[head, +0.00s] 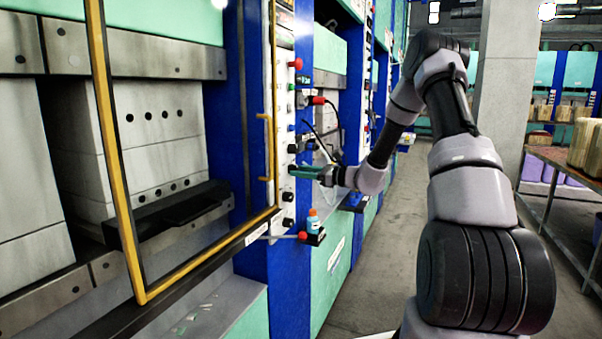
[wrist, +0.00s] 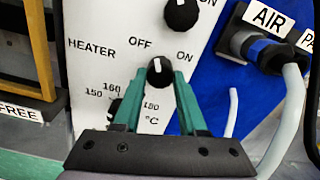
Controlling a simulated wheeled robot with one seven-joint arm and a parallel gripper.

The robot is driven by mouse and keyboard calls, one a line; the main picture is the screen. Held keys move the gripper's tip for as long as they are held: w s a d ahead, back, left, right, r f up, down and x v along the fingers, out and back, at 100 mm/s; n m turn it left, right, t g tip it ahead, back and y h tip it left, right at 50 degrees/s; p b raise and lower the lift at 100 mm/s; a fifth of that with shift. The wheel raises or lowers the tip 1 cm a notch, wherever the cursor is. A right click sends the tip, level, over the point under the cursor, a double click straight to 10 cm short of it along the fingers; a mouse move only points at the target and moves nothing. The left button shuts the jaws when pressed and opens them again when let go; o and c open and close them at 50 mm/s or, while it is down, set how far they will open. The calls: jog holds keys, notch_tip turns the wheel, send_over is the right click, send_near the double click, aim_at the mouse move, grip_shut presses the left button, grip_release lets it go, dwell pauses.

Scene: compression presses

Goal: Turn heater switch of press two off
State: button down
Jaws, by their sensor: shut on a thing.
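The heater switch (wrist: 159,74) is a round black knob with a white mark, on the white panel beside the word HEATER. OFF is printed at its upper left and ON at its upper right. The white mark points roughly up, between the two words. The green fingers of my gripper (wrist: 160,84) are on both sides of this knob and shut on it. In the head view my gripper (head: 298,171) reaches the narrow control panel on the press's blue column. The knob itself is hard to make out there.
Another black knob (wrist: 181,14) sits just above, and a temperature dial (wrist: 113,108) is partly hidden below left. An AIR connector (wrist: 262,48) with a pale hose is at the right. A yellow-framed guard (head: 121,180) stands left of the panel. A blue-labelled bottle (head: 313,222) is below my gripper.

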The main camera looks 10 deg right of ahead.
jog(key=shift+n, duration=0.4)
jog(key=shift+c, duration=2.3)
grip_release()
jog(key=v, duration=1.1)
